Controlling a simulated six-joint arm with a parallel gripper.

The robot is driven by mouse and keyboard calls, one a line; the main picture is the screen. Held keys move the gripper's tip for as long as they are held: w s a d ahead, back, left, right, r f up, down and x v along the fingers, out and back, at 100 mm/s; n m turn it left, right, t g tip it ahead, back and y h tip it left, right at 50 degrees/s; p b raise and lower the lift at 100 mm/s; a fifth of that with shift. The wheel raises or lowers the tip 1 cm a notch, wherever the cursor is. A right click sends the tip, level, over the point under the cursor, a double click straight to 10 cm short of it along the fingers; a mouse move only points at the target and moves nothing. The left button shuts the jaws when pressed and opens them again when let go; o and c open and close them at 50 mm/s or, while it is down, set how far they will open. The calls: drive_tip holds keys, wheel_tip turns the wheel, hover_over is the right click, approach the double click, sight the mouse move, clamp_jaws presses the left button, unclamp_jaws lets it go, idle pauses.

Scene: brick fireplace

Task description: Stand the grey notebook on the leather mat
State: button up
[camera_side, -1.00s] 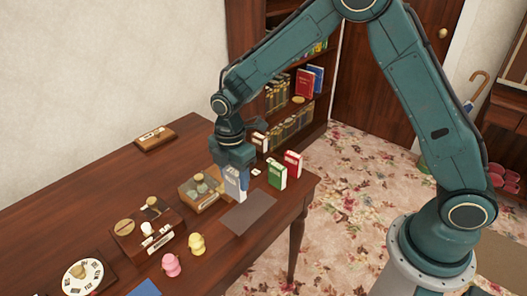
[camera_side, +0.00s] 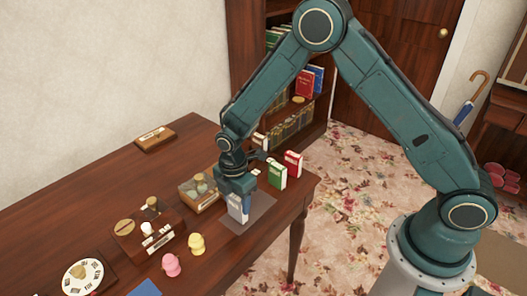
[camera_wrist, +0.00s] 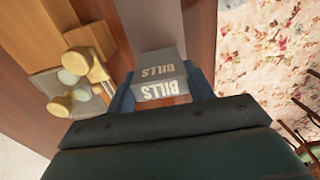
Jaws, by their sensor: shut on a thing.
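The grey notebook (camera_side: 236,208) is upright between the fingers of my gripper (camera_side: 242,203), over the leather mat (camera_side: 263,207) near the table's front edge. My gripper is shut on it from above. Its lower end is at or just above the mat; I cannot tell if it touches. In the wrist view the notebook (camera_wrist: 160,72), lettered BILLS, sits between the blue fingers, and the mat (camera_wrist: 150,22) shows as a grey-brown band beyond it. My gripper hides part of the notebook and the mat in the side view.
A green book (camera_side: 277,175) and a red book (camera_side: 293,163) stand behind the mat. A wooden box with jars (camera_side: 198,193) is close on the left. A yellow figure (camera_side: 196,244) and a pink figure (camera_side: 171,265) stand nearer the camera. Bare tabletop lies left of the mat's front.

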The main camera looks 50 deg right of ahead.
drive_tip(key=shift+f, duration=0.25)
drive_tip(key=shift+f, duration=0.15)
drive_tip(key=o, duration=1)
wheel_tip(320, 180, up, 11)
drive_tip(key=shift+r, duration=0.65)
